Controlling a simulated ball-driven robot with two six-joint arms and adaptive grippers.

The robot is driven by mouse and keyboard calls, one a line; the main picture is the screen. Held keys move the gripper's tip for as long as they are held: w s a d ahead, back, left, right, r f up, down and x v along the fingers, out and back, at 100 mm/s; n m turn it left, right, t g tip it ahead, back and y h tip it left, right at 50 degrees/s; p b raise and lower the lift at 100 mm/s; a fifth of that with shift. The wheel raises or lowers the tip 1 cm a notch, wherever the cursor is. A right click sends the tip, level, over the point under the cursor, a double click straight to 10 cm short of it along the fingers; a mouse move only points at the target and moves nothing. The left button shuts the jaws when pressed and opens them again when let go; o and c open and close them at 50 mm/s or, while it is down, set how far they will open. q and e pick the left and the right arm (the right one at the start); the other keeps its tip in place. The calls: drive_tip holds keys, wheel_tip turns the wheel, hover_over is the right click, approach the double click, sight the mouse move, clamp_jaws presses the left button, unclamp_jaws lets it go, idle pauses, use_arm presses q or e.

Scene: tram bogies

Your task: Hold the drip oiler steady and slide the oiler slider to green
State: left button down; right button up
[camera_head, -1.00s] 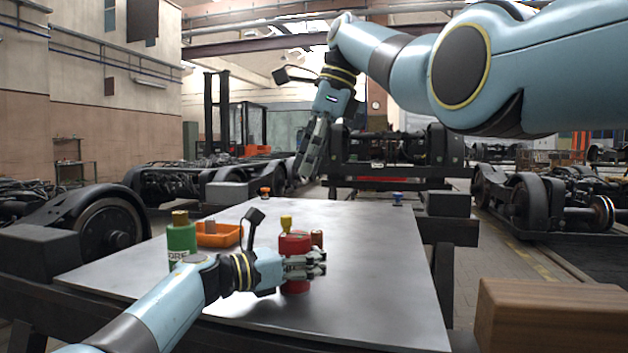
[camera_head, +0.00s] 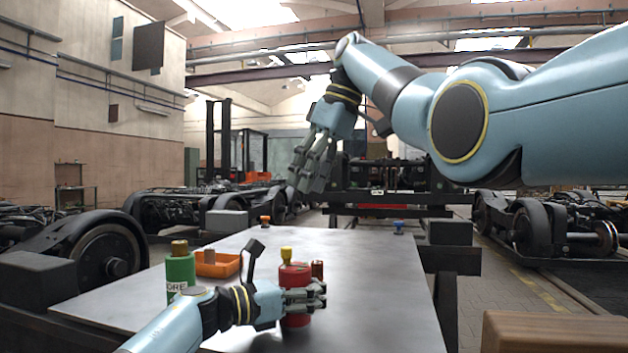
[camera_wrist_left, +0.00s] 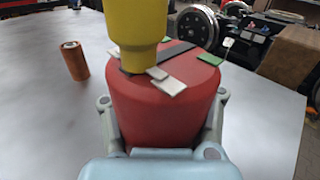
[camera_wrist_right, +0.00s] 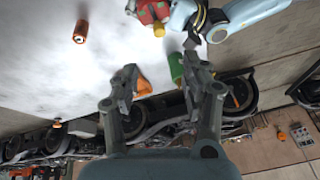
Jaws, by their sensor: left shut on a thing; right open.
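The drip oiler (camera_head: 295,275) is a red cylinder with a yellow top, upright on the metal table. My left gripper (camera_head: 310,297) is shut around its red body. In the left wrist view the red oiler (camera_wrist_left: 160,115) stands between the fingers. Its top face carries a dark slot, a green patch (camera_wrist_left: 209,60) and small pale pieces (camera_wrist_left: 168,85); the yellow part hides some of it. I cannot tell for sure which piece is the slider. My right gripper (camera_head: 310,182) is open and empty, high above the table's far part, well apart from the oiler.
A green bottle (camera_head: 180,272) and an orange tray (camera_head: 236,268) stand left of the oiler. A copper-coloured cylinder (camera_head: 318,268) stands just behind it. A small blue item (camera_head: 398,227) and an orange one (camera_head: 265,220) are at the far edge. The table's right side is clear.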

sight(287, 247)
drive_tip(key=a+f+n, duration=0.1)
drive_tip(key=f, duration=0.3)
drive_tip(key=a+f+n, duration=0.1)
drive_tip(key=f, duration=0.2)
drive_tip(key=w+a+f+n, duration=0.1)
drive_tip(key=a+f+n, duration=0.1)
drive_tip(key=f, duration=0.2)
drive_tip(key=shift+w+f, duration=0.1)
drive_tip(key=shift+f, duration=0.2)
clamp_jaws()
